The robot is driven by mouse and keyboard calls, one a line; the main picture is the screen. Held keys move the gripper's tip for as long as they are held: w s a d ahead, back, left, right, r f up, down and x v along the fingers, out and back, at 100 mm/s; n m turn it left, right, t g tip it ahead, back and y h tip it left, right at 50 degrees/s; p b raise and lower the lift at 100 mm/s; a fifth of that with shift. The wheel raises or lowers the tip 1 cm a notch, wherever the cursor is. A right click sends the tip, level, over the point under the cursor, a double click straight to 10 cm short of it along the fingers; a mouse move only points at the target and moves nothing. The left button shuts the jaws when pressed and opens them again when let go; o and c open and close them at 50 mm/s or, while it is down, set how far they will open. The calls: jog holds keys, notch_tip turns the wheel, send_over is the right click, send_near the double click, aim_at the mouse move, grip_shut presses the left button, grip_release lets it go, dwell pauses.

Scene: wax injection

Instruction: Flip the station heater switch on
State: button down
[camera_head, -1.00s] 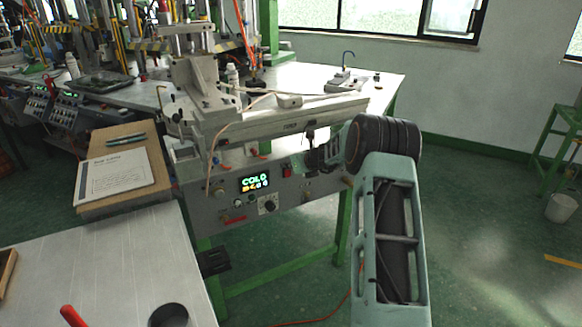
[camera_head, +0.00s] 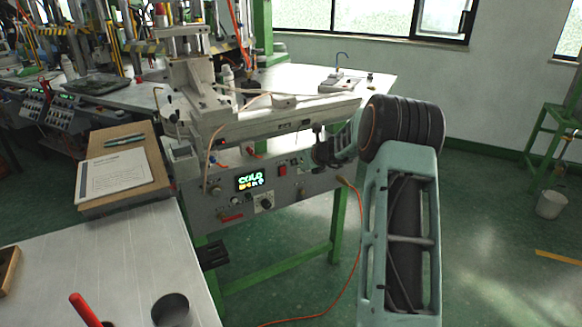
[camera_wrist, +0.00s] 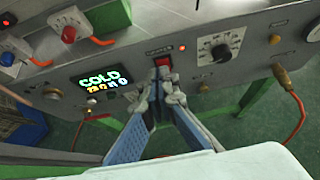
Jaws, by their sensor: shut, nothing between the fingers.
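The station's grey control panel (camera_head: 215,211) carries a lit display (camera_head: 249,181) that reads COLD in green, with a smaller second line. A red rocker switch (camera_head: 283,170) sits right of the display; it also shows in the wrist view (camera_wrist: 162,60), under a small label. My gripper (camera_head: 320,157) is at the panel's right part, beside the switch in the head view. In the wrist view my gripper's fingertips (camera_wrist: 163,74) are together and empty, just below the switch and overlapping its lower edge. I cannot tell whether they touch it, or which way the rocker is tipped.
A black dial (camera_wrist: 220,47) is right of the switch. An orange cable (camera_wrist: 284,76) plugs into the panel farther right and hangs down. A red-topped toggle (camera_wrist: 69,34) is at the left. The injection machine (camera_head: 200,95) stands above the panel.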

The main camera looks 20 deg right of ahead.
jog(key=s+r, duration=0.2)
jog(key=r, duration=0.1)
jog(key=s+r, duration=0.1)
jog(key=shift+d+r+p, duration=0.15)
jog(key=shift+d+p, duration=0.15)
